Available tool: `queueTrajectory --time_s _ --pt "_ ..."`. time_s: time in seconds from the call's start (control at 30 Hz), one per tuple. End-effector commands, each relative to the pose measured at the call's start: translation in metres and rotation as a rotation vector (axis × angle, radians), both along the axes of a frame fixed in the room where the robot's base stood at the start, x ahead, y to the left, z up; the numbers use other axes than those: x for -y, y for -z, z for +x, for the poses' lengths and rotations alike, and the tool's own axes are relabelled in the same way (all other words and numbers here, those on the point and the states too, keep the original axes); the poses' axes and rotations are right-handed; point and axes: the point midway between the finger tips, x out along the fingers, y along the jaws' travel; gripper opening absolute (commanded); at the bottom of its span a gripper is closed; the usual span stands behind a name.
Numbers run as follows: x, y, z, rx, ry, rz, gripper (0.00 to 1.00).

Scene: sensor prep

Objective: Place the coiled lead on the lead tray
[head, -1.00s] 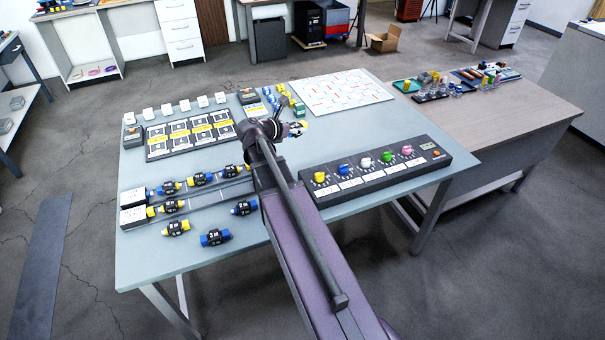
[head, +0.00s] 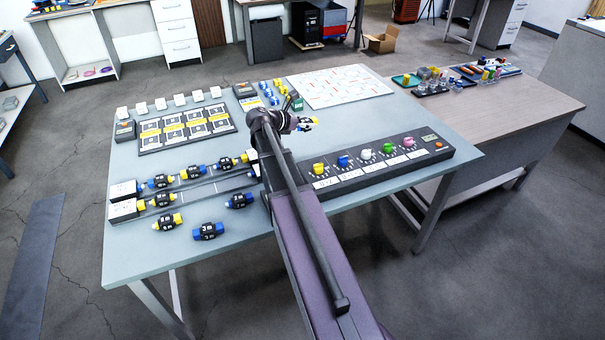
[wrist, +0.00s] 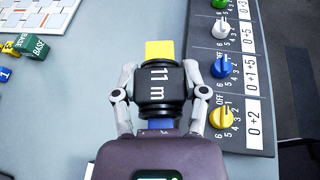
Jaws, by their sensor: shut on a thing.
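My gripper (head: 300,124) is shut on a coiled lead (head: 308,122), above the far middle of the pale table. In the wrist view, the fingers of my gripper (wrist: 160,92) clasp the sides of the lead's black body (wrist: 160,82). It is marked "11 m", with a yellow end pointing away and a blue end towards my palm. Two long grey rails with white end labels lie at the table's left; they look like the lead tray (head: 212,188), though I cannot read the labels. The back rail holds several similar leads (head: 191,172); the front one holds one at its left.
Loose leads (head: 208,231) lie in front of the rails. A dark knob panel (head: 375,163) lies right of my arm; its knobs (wrist: 222,117) show beside the held lead. A black card board (head: 187,129) and white grid sheet (head: 340,86) lie behind.

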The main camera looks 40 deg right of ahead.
Motion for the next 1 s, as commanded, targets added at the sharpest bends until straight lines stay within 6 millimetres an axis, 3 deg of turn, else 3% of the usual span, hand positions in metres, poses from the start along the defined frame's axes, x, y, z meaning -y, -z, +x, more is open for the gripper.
queueTrajectory --time_s 0.03,0.3,0.5,1.0 --pt "0.011 0.018 0.008 0.0 0.024 -0.001 0.06" --pt "0.046 0.048 0.016 0.0 0.125 -0.002 0.06" --pt "0.056 0.055 0.016 0.001 0.156 -0.003 0.06" --pt "0.057 0.058 0.015 0.001 0.16 -0.003 0.06"
